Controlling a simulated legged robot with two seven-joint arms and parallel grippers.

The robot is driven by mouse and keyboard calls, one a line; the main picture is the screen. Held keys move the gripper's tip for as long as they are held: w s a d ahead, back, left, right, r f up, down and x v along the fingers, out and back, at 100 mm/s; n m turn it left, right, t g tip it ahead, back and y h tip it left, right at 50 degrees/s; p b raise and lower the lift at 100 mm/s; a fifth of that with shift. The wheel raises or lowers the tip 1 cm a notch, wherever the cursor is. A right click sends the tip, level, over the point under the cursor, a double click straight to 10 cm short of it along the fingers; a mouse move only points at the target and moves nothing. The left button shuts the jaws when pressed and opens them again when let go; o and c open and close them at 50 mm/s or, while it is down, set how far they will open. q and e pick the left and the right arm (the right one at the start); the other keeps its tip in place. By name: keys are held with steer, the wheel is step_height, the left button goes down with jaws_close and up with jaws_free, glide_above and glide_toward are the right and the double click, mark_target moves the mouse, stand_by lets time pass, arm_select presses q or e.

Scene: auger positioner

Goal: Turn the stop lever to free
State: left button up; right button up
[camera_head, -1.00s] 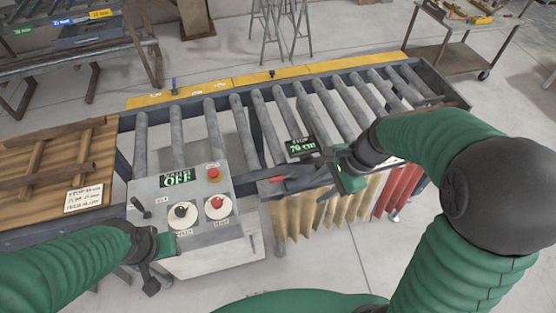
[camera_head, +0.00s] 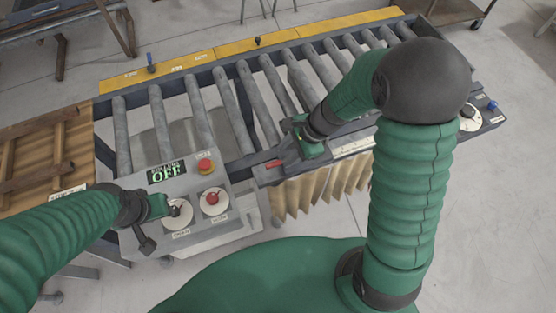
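A red-tipped lever (camera_head: 273,164) lies on the near rail of the roller conveyor, just left of my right gripper; I cannot read a label to confirm it is the stop lever. My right gripper (camera_head: 303,138) is low over that near rail, close to the red tip with a small gap seen. Its fingers are partly hidden by its own body, so its opening is unclear. My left gripper (camera_head: 153,212) is over the left part of the control box, beside a black knob (camera_head: 176,209); its opening is unclear too.
The grey control box (camera_head: 235,208) carries a display reading OFF, a red button (camera_head: 205,166) and a red knob (camera_head: 212,197). Rollers (camera_head: 226,95) run behind it. A knob panel (camera_head: 488,122) is at right.

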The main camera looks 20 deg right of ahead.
mark_target(277, 162)
steer(key=x, duration=0.4)
steer(key=w+x, duration=0.1)
steer(key=x, duration=0.1)
steer(key=shift+s+a+f, duration=0.1)
steer(key=shift+s+a, duration=0.15)
steer(key=shift+s, duration=0.2)
steer(key=shift+w, duration=0.25)
jaws_close()
steer(key=shift+w, duration=0.15)
stand_by(0.4)
